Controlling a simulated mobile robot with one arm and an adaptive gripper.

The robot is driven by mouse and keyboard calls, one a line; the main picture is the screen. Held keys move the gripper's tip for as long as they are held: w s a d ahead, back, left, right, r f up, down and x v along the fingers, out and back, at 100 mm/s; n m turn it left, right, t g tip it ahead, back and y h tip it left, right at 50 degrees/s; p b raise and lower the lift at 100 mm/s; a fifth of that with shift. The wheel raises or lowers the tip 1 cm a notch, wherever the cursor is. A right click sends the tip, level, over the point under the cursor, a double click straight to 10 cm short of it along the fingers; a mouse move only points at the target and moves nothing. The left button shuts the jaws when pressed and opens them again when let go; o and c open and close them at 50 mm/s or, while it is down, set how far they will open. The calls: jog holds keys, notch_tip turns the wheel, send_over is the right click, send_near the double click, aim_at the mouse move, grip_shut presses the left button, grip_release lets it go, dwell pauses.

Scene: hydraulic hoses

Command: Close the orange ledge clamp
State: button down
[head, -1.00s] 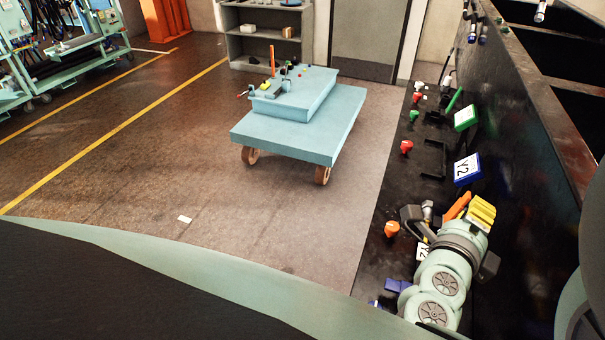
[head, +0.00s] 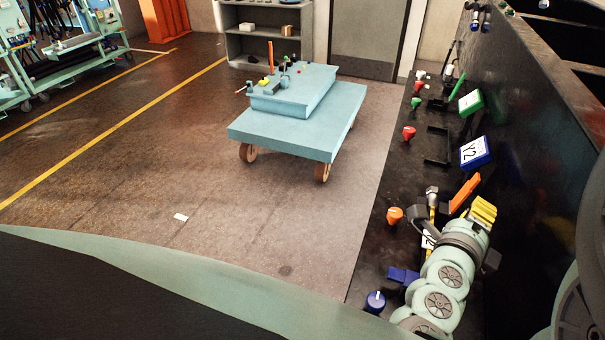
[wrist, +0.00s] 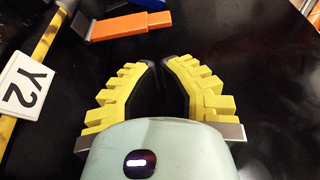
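The orange ledge clamp's handle (head: 464,193) slants up from the dark ledge on the right, just beyond my gripper. In the wrist view the orange bar (wrist: 130,25) lies near the top left, with a dark bracket and a grey end beside it. My gripper (head: 483,207) has yellow ridged fingers. In the wrist view the gripper's fingertips (wrist: 159,63) are drawn close together with nothing seen between them. The tips are apart from the orange bar, below and to its right. The clamp's base is partly hidden by my arm.
Along the ledge stand an orange knob (head: 394,215), a red knob (head: 408,132), a blue Y2 block (head: 475,153) and a green block (head: 470,103). A dark wall (head: 545,130) rises on the right.

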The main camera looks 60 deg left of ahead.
aim_at(472, 186)
jog(key=p+x, duration=0.1)
jog(key=x, duration=0.6)
jog(key=shift+p, duration=0.35)
jog(key=shift+s+a+r+n+b, duration=0.15)
jog(key=shift+a+n+b, duration=0.3)
jog(key=shift+n+b, duration=0.15)
jog(key=n+b, duration=0.1)
jog(key=s+a+n+t+b, duration=0.1)
jog(key=shift+s+a+b, duration=0.1)
jog(key=shift+a+b, duration=0.25)
jog(key=shift+s+a+n+t+y+b, duration=0.2)
jog(key=shift+s+a+n+b, duration=0.55)
jog(key=shift+a+b, duration=0.3)
jog(key=shift+s+a+n+t+y+b, duration=0.2)
jog(key=shift+s+a+n+b, duration=0.55)
jog(key=shift+a+b, duration=0.3)
jog(key=shift+a, duration=0.15)
jog(key=v, duration=1.2)
